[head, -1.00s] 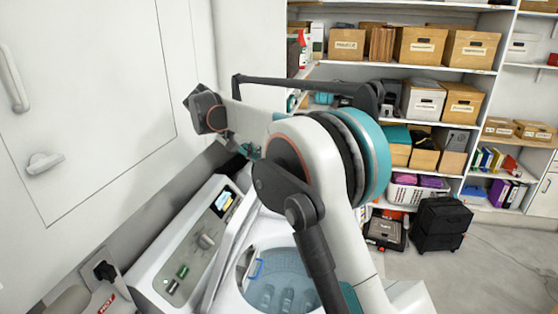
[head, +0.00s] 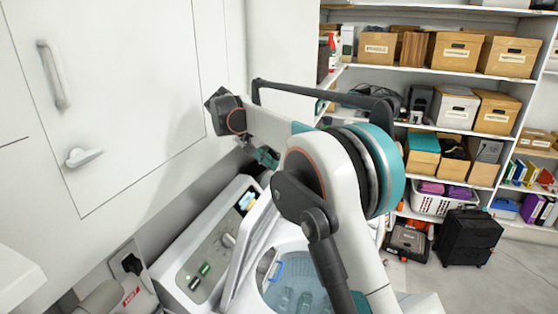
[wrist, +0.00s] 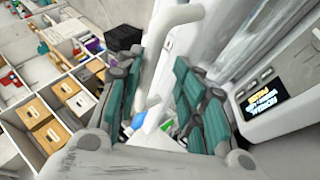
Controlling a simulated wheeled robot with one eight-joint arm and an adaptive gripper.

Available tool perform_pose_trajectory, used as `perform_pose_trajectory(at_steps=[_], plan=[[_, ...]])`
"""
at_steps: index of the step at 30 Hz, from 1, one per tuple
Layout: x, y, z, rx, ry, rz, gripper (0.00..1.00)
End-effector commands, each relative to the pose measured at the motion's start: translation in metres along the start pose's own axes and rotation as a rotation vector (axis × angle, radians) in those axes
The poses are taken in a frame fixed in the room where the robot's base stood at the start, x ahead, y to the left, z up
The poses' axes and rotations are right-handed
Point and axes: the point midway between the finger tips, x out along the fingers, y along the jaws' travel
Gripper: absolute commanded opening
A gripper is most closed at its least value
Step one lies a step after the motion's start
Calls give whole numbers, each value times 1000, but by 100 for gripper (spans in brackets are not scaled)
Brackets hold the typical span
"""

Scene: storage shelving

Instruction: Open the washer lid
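The washer (head: 205,248) is white, with a control panel and a lit display, at the lower middle of the head view. Its lid (head: 247,252) stands raised at a steep tilt beside the panel, and the blue-tinted tub (head: 290,284) shows below. My arm covers part of the washer. My gripper (head: 265,157) is partly hidden behind my arm, above the raised lid. In the wrist view, my gripper (wrist: 155,78) has its teal-padded fingers apart.
A white wall cabinet (head: 110,100) with handles is close on the left. Shelving (head: 425,75) with boxes stands at the back right. A black suitcase (head: 470,237) and a toolbox (head: 408,242) are on the floor before it. Free floor (head: 505,280) lies at the right.

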Motion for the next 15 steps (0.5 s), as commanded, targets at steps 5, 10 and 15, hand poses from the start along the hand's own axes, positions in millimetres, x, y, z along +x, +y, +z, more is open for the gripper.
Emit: perform_pose_trajectory(at_steps=[5, 10, 15], plan=[[0, 2, -1, 1, 0, 3, 32], [-2, 3, -1, 1, 0, 4, 32], [-16, 3, -1, 0, 0, 4, 32]])
